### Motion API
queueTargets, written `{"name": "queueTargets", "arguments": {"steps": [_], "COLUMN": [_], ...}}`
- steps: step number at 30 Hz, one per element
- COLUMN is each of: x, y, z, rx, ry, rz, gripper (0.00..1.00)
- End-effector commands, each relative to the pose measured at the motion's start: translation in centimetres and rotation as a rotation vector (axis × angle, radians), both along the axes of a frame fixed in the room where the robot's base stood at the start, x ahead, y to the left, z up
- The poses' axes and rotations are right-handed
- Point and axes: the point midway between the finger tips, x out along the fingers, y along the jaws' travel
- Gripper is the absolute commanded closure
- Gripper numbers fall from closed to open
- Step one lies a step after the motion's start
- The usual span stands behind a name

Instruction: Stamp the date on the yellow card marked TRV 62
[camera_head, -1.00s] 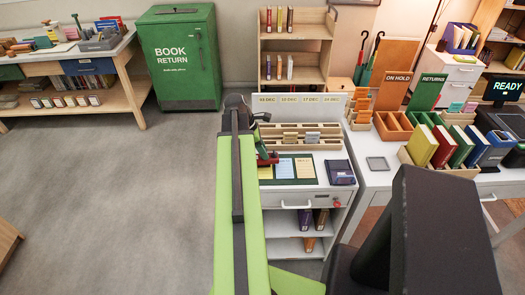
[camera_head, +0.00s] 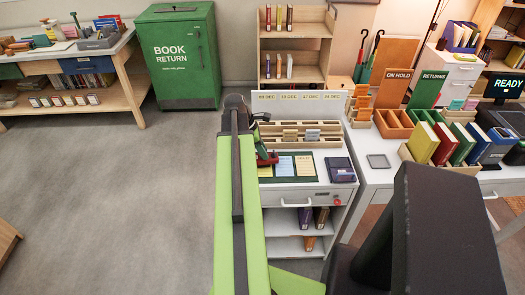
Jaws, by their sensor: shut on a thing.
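A yellow card (camera_head: 304,165) and a pale blue card (camera_head: 284,166) lie side by side on a dark green mat (camera_head: 312,179) on the white cart. Another pale card (camera_head: 264,171) shows at the left, partly hidden by my arm. The print on the cards is too small to read. My gripper (camera_head: 262,146) is mostly hidden behind my green arm. It is shut on what looks like a stamp with a red lower part (camera_head: 267,160), over the left part of the cart top, left of the yellow card. I cannot tell whether it touches the surface.
A wooden rack (camera_head: 302,133) with date labels stands behind the mat. A dark blue pad or box (camera_head: 340,169) sits right of it. A desk with a small grey tray (camera_head: 378,161) and a crate of books (camera_head: 446,165) stands at right. Open floor lies left.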

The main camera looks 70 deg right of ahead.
Motion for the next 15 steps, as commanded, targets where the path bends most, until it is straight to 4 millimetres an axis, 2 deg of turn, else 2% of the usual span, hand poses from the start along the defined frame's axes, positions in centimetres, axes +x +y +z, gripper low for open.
{"name": "queueTargets", "arguments": {"steps": [15], "x": [0.06], "y": [0.02], "z": [-0.70], "rx": [0.000], "ry": [0.000], "rz": [0.001], "gripper": [1.00]}}
